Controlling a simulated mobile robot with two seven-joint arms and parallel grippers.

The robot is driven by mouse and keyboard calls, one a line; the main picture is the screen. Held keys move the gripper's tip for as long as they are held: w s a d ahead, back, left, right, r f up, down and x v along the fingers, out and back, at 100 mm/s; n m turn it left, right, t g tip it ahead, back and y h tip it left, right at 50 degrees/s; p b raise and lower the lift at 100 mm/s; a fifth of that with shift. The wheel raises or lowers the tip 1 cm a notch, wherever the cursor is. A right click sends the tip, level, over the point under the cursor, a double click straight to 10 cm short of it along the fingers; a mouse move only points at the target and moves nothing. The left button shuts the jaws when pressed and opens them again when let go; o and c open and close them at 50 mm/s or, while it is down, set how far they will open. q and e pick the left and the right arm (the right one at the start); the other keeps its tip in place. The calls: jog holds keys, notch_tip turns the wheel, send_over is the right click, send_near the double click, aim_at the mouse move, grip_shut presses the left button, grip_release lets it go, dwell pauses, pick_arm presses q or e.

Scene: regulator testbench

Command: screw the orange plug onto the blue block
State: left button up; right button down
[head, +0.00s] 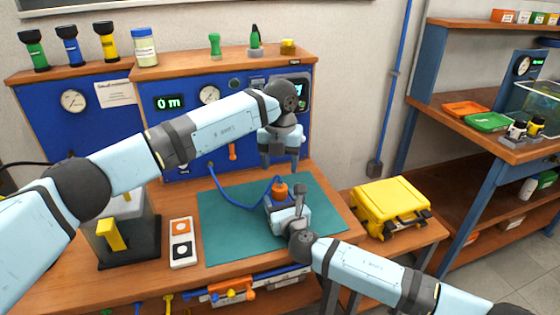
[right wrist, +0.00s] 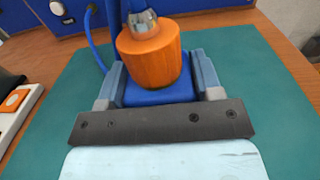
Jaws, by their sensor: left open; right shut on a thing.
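The orange plug (head: 280,190) sits upright on top of the blue block; in the right wrist view the plug (right wrist: 150,60) has a shiny metal fitting on its top. I cannot tell how far it is screwed on. The blue block (right wrist: 160,96) is between the fingers of my right gripper (right wrist: 162,88), which is shut on it. The block is over the green mat and mostly hidden by the gripper in the head view. My left gripper (head: 280,164) is open and empty, pointing down just above the plug.
A blue hose (head: 228,196) runs from the panel toward the plug. The green mat (head: 225,235) is otherwise clear. A switch box (head: 181,243) and a clear container with a yellow handle stand left. A yellow case (head: 390,208) stands right. The blue gauge panel (head: 190,125) rises behind.

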aim_at(281, 187)
pick_arm(q)
jog(key=shift+r+n, duration=0.1)
jog(key=shift+n, duration=0.6)
jog(key=shift+f, duration=4)
jog(key=c, duration=0.9)
jog(key=m, duration=1.2)
jog(key=shift+s+d, duration=0.1)
jog(key=o, duration=1.1)
